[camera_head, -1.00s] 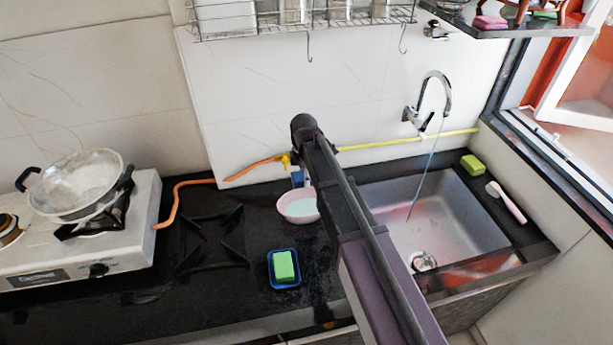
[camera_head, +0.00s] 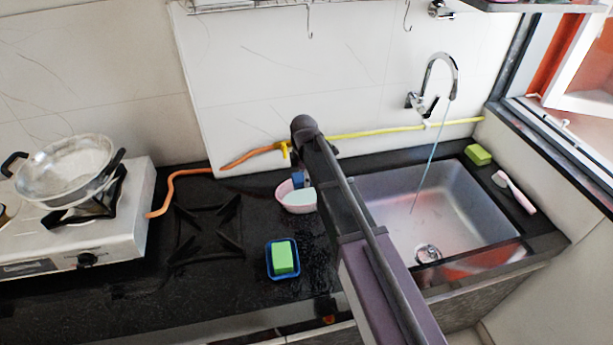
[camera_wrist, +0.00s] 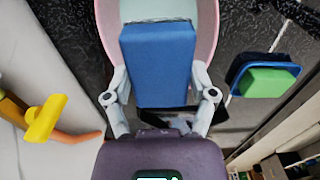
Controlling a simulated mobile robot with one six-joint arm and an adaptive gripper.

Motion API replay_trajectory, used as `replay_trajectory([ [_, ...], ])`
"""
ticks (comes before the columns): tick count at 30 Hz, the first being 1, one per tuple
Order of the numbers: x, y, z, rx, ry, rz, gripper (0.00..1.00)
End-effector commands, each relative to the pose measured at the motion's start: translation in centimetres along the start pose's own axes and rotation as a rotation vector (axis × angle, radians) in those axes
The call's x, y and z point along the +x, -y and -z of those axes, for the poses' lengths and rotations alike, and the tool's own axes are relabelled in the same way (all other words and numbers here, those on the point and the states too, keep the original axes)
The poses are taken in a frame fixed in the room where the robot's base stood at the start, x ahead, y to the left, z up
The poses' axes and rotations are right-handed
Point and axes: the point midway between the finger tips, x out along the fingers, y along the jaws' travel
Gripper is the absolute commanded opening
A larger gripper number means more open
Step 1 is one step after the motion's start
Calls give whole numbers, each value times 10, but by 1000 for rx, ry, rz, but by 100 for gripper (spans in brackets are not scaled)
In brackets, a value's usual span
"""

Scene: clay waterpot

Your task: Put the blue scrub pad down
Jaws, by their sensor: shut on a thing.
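My gripper (camera_wrist: 160,97) is shut on the blue scrub pad (camera_wrist: 158,62), with one finger at each side of it. In the wrist view the pad appears in front of the pink bowl (camera_wrist: 207,28), covering its middle. In the head view the pad (camera_head: 298,179) shows as a small blue patch at the bowl's far rim, beside my arm. The pink bowl (camera_head: 284,198) has a pale inside and stands on the black counter. My arm hides most of the gripper in the head view. I cannot tell whether the pad touches the bowl.
A green sponge (camera_head: 283,257) lies in a blue tray (camera_head: 270,272) on the counter (camera_head: 150,300). The steel sink (camera_head: 460,215) is right. A stove (camera_head: 120,235) with a pan (camera_head: 65,170) is left. An orange hose (camera_head: 185,172) and yellow pipe (camera_head: 370,132) run along the wall.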

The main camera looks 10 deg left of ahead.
Motion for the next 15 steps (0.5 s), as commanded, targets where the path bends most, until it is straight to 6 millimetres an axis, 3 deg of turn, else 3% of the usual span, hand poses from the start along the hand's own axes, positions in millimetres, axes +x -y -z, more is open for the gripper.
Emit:
replay_trajectory([
  [3,15,0,0,0,0,0,43],
  [15,42,0,-1,1,0,0,43],
])
